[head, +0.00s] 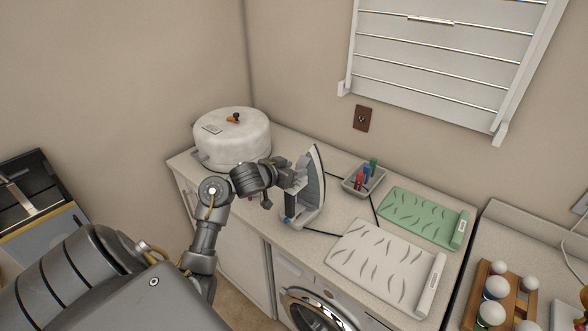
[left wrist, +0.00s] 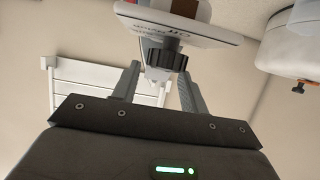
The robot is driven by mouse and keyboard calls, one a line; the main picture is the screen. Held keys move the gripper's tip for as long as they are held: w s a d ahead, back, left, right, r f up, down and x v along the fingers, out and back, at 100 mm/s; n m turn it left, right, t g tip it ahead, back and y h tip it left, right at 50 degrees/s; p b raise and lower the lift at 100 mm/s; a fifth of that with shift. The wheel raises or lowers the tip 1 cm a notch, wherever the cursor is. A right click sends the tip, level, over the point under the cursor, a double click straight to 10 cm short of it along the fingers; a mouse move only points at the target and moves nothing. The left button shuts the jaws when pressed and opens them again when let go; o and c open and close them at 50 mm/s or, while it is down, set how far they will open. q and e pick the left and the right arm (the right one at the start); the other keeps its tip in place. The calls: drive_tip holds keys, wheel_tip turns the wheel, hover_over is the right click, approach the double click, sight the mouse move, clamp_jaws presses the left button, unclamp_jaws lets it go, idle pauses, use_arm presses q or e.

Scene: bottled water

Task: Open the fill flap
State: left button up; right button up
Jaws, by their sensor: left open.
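A grey and white iron (head: 312,190) stands upright on its heel on the counter, its soleplate facing right and its tip up. My left gripper (head: 297,177) reaches it from the left, beside its upper body. In the left wrist view, the iron (left wrist: 190,30) fills the top, with a dark ridged knob below its pale, lettered body. My left gripper (left wrist: 160,88) is open, its fingers on either side of a small pale part of the iron under the knob. I cannot make out clearly which part is the fill flap, or whether the fingers touch. My right gripper is not in view.
A white lidded pot-like appliance (head: 232,138) stands at the back left. A grey caddy (head: 352,186) with coloured bottles, a green mat (head: 415,215) and a white mat (head: 375,262) lie right of the iron. A dark cord runs on the counter (head: 275,222).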

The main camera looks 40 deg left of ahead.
use_arm(q)
drive_tip(key=shift+w+f, duration=0.15)
drive_tip(key=shift+w, duration=0.05)
clamp_jaws()
